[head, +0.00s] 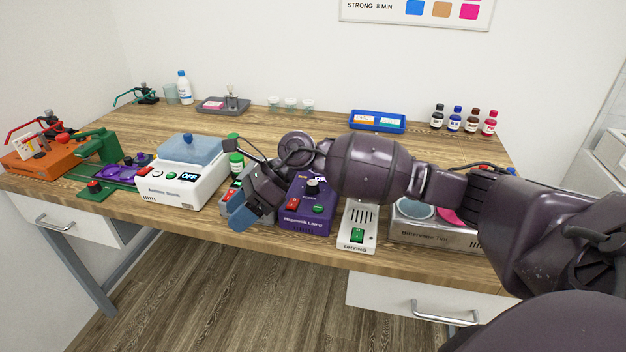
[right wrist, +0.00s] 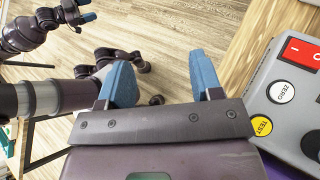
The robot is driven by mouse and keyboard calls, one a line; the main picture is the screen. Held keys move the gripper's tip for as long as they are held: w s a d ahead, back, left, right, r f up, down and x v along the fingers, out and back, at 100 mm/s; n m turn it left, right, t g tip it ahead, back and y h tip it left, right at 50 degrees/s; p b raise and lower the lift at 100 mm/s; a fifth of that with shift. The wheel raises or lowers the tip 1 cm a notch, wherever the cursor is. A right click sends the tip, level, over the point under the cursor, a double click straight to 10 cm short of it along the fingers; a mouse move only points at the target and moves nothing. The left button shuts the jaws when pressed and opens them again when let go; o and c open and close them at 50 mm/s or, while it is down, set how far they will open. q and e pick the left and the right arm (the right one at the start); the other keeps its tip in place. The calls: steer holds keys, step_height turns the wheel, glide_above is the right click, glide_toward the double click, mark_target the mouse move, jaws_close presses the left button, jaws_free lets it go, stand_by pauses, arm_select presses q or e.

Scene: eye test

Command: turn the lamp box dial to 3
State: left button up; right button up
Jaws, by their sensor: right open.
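The lamp box is a purple box (head: 305,218) with a red switch and a green button, near the front edge of the table in the head view. Its dial is a dark knob (head: 312,186) on top; my right arm covers part of the box's top and display, and the dial's setting is too small to read. My right gripper (head: 243,214) is left of the lamp box, over the grey box. In the right wrist view its two blue fingers (right wrist: 163,78) are apart with nothing between them. My left gripper (right wrist: 84,11) shows small at that view's upper left, its opening unclear.
A grey box (right wrist: 267,110) with a red switch, ZERO and TEST buttons stands close beside my right gripper. A white machine (head: 182,185) stands left of it, a white drying unit (head: 358,228) right of the lamp box. Bare table lies behind, near the blue tray (head: 377,127).

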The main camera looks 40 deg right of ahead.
mark_target(313, 182)
steer(key=w+d+r+h, duration=0.1)
steer(key=d+h, duration=0.1)
steer(key=d, duration=0.2)
steer(key=w+d+r+n+h, duration=0.1)
steer(key=d+h, duration=0.1)
steer(key=d, duration=0.2)
steer(key=w+d+r+n+g+h, duration=0.1)
steer(key=d+h, duration=0.1)
steer(key=d, duration=0.2)
steer(key=shift+w+h, duration=0.2)
steer(key=shift+h, duration=0.2)
steer(key=d+r+h, duration=0.4)
steer(key=d, duration=0.4)
steer(key=shift+g, duration=0.4)
step_height(313, 182, down, 10)
steer(key=shift+w+f, duration=0.1)
steer(key=c, duration=0.9)
